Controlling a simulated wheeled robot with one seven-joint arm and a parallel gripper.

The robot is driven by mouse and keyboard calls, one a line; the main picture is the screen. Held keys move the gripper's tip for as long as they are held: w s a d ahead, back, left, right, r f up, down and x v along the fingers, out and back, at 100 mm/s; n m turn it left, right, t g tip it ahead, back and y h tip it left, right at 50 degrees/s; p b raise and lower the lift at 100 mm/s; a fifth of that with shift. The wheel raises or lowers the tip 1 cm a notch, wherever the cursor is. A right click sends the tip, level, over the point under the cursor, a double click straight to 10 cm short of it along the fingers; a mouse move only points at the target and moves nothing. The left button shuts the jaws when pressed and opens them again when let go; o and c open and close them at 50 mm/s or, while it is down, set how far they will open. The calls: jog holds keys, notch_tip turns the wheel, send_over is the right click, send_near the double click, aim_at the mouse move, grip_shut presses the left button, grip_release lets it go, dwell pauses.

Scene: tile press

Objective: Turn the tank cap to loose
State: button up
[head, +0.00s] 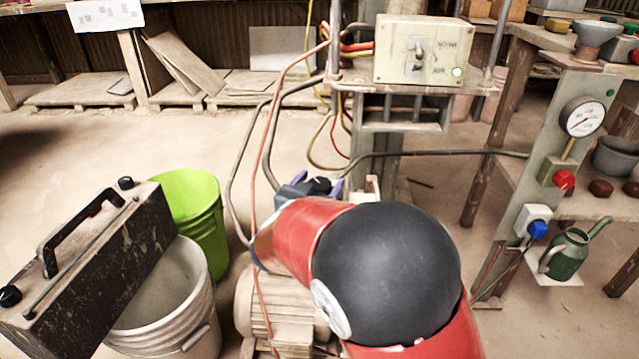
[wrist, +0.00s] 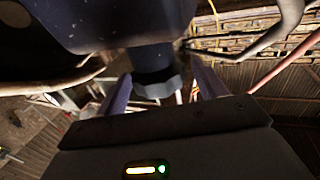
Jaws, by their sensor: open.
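My gripper (head: 313,187) is at the middle of the head view, partly hidden behind my own red and black arm. In the wrist view my gripper (wrist: 160,78) has its two purple-grey fingers apart, with a dark, short cylinder between them. This looks like the tank cap (wrist: 154,84), under a larger dark blue-grey body (wrist: 110,25). Gaps seem to show beside the cap; I cannot tell whether either finger touches it. In the head view a small dark round part (head: 319,186) shows between the fingers. The cap's marking and turn position are not readable.
A ribbed motor (head: 270,308) stands below my arm. A green bucket (head: 195,215), a white bucket (head: 165,315) and a black box with a handle (head: 90,265) are left. Hoses hang near the switch box (head: 423,52). A gauge panel (head: 560,120) and watering can (head: 568,252) are right.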

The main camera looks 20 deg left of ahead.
jog(key=shift+w, duration=0.2)
jog(key=shift+c, duration=0.4)
jog(key=c, duration=0.9)
